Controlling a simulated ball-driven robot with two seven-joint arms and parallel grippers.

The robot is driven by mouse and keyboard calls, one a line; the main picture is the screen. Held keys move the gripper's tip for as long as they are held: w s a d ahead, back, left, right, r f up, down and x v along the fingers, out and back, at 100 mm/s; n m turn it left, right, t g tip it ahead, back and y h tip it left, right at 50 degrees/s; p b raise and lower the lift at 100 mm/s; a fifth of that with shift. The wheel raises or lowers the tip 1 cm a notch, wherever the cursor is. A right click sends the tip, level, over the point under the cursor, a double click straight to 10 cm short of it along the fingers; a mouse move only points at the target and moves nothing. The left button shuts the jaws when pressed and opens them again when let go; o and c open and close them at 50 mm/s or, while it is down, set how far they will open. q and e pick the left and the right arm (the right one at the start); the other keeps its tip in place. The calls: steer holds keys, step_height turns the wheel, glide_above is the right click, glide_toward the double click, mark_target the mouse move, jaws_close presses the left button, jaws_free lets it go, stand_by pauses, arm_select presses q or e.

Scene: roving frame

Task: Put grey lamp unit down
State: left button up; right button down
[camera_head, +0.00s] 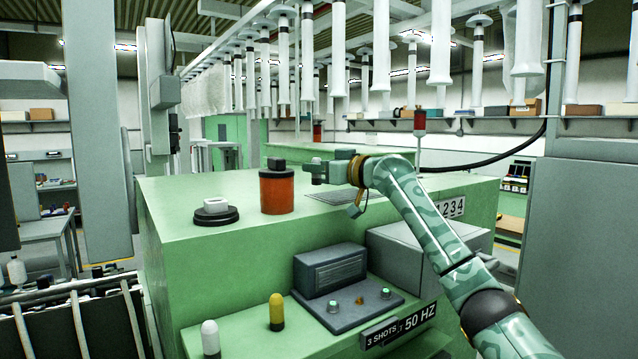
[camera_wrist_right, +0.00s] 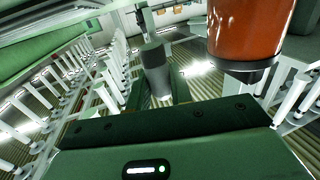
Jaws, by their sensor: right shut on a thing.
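My right gripper (camera_head: 338,167) comes in from the right above the green cabinet top (camera_head: 180,190). It is shut on the grey lamp unit (camera_wrist_right: 155,68), a short grey cylinder with a darker end, which shows between the fingers in the right wrist view. In the head view a small grey part of it (camera_head: 317,169) shows at the fingertips, just right of the orange cylinder (camera_head: 277,192). The fingers hide much of it there. I cannot tell whether it touches anything below. My left gripper is not in view.
The orange cylinder with a dark cap also shows close by in the right wrist view (camera_wrist_right: 248,28). A white piece on a black round base (camera_head: 216,212) stands left of it.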

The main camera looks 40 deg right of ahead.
steer(key=shift+w+d+f, duration=0.1)
steer(key=shift+w+f, duration=0.05)
steer(key=shift+f, duration=0.1)
steer(key=f, duration=0.2)
steer(key=f+p, duration=0.1)
steer(key=shift+w+d+f, duration=0.15)
steer(key=shift+d+f, duration=0.2)
steer(key=shift+f, duration=0.05)
steer(key=shift+a, duration=0.1)
steer(key=c, duration=1.3)
jaws_free()
steer(key=shift+f, duration=0.15)
steer(key=shift+o, duration=0.2)
